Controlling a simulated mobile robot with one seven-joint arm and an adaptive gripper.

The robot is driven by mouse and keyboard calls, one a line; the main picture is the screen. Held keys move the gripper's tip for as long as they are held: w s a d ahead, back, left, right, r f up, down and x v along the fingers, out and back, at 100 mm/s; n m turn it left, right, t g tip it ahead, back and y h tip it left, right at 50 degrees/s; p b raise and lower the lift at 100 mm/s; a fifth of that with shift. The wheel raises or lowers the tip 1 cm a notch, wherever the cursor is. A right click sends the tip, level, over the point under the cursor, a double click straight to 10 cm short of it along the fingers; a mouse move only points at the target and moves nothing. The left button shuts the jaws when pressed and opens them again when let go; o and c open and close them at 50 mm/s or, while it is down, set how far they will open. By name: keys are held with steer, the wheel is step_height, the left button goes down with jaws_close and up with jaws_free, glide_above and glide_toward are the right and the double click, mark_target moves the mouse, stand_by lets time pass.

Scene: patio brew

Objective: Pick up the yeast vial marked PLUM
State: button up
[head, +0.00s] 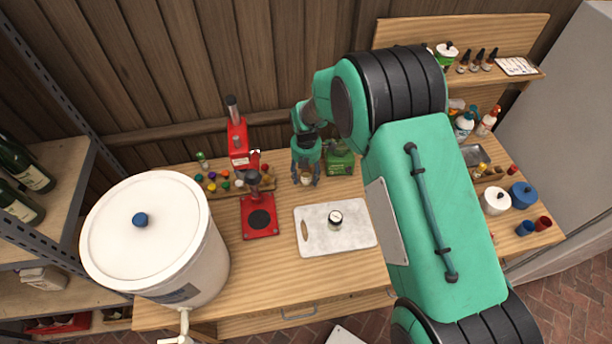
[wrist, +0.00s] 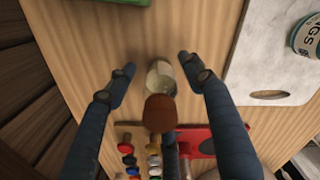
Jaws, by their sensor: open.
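A small glass vial (wrist: 158,78) with a brown cork stands on the wooden bench, between the two fingers of my gripper (wrist: 156,76) in the wrist view. Pale contents show in the glass. No marking can be read on it, so I cannot tell whether it says PLUM. My gripper is open, with a gap on each side of the vial. In the head view, my gripper (head: 306,181) points down at the bench behind the white board, with the vial low between its fingers.
A red bench press (head: 259,218) and a rack of colourful caps (head: 225,187) stand left of my gripper. A green container (head: 340,160) is close on its right. A marble board (head: 356,236) with a jar (head: 336,217) lies in front. A large white bucket (head: 150,240) fills the left.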

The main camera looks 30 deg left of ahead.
steer(key=c, duration=1.3)
steer(key=shift+o, duration=0.2)
steer(key=shift+r, duration=0.1)
steer(key=shift+r, duration=4.95)
